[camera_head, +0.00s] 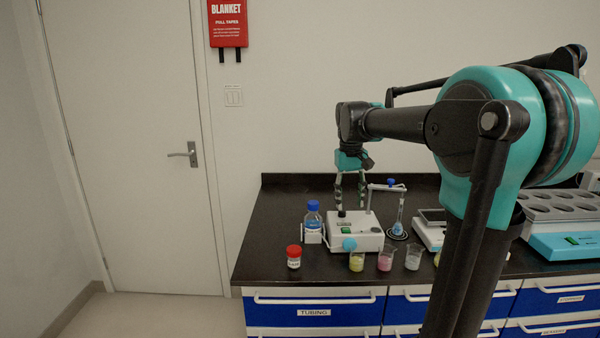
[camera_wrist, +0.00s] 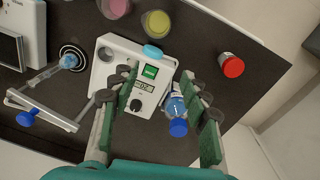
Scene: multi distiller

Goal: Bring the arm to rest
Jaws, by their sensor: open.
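My gripper (camera_head: 350,188) hangs from my arm above the back of the black bench, pointing down. Its two fingers are apart and nothing is between them that it holds. In the wrist view the gripper (camera_wrist: 158,112) is seen open, over a white device with a green switch (camera_wrist: 150,72) and a blue-capped bottle (camera_wrist: 178,110). The same device (camera_head: 368,240) and bottle (camera_head: 312,222) stand below the gripper in the head view. My arm reaches in from the right, and its links hide part of the bench.
A red-capped jar (camera_head: 293,258) stands near the front left edge. Yellow (camera_head: 356,262), pink (camera_head: 385,261) and clear (camera_head: 413,259) beakers line the front. A flask (camera_head: 398,228) on a stand is right of the device. A multi-position unit (camera_head: 560,240) sits farther right.

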